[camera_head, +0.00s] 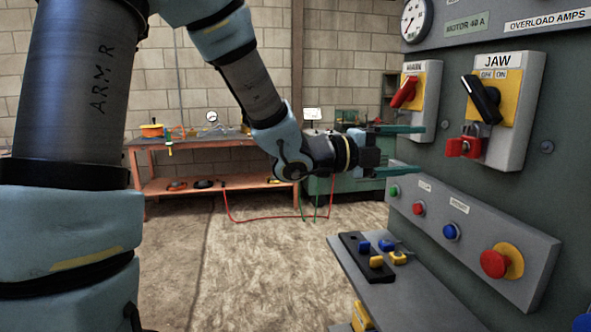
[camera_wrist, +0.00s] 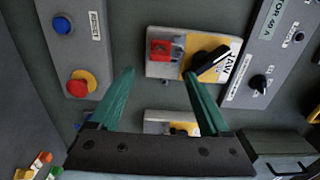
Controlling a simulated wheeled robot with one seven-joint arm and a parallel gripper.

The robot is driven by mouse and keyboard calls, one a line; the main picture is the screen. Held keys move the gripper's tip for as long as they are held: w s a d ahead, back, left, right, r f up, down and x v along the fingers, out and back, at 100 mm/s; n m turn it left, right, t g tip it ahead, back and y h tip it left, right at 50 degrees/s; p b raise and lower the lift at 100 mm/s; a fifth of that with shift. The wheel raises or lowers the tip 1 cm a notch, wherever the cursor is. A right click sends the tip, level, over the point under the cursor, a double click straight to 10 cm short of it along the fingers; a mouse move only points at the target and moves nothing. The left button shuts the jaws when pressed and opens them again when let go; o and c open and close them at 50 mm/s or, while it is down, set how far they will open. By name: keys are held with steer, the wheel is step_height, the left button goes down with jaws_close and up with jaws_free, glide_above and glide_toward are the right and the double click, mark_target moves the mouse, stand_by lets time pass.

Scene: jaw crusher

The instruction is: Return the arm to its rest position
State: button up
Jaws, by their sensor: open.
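My gripper (camera_head: 408,149) is open, with its two green fingers apart and nothing between them. It is held out in front of the grey control panel (camera_head: 453,105), left of the switches. The JAW switch (camera_head: 487,99) has a black handle and a red padlock-like piece (camera_head: 464,147) below it. In the wrist view my gripper (camera_wrist: 160,75) points at the panel, with the JAW switch (camera_wrist: 205,62) and the red piece (camera_wrist: 161,49) beyond the fingertips. My arm reaches forward from the upper left, bent at the elbow.
A second switch with a red handle (camera_head: 404,92) is left of JAW. A button strip with a red emergency button (camera_head: 494,263) runs below. A grey shelf (camera_head: 400,300) holds small blue and yellow padlock-like items. An orange workbench (camera_head: 205,143) stands behind; the floor between is clear.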

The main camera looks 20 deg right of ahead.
steer(key=w+a+f+n+t+y, duration=0.4)
steer(key=w+a+f+n+t, duration=0.3)
steer(key=w, duration=0.3)
steer(key=w+a+f+n+t+y, duration=0.1)
steer(key=w+a+f+n+y, duration=0.25)
steer(key=a+n, duration=0.35)
steer(key=w+a+f+n+t+y, duration=0.1)
steer(key=w+a+f+n+y, duration=0.3)
steer(key=a, duration=0.4)
steer(key=s+a+f+n+g+y, duration=0.1)
steer(key=s+a+n+y, duration=0.1)
steer(key=a+n, duration=0.3)
steer(key=s+a+f+n+g+y, duration=0.1)
steer(key=s+a+f+n+y, duration=0.15)
steer(key=a, duration=0.35)
steer(key=s+a+f+n+g+y, duration=0.1)
steer(key=s+a+n+g, duration=0.3)
steer(key=s+a+n, duration=0.5)
steer(key=shift+s+a+f+n+y+p, duration=0.15)
steer(key=shift+s+f+n+y+p, duration=0.1)
steer(key=shift+f+n+y+p, duration=0.4)
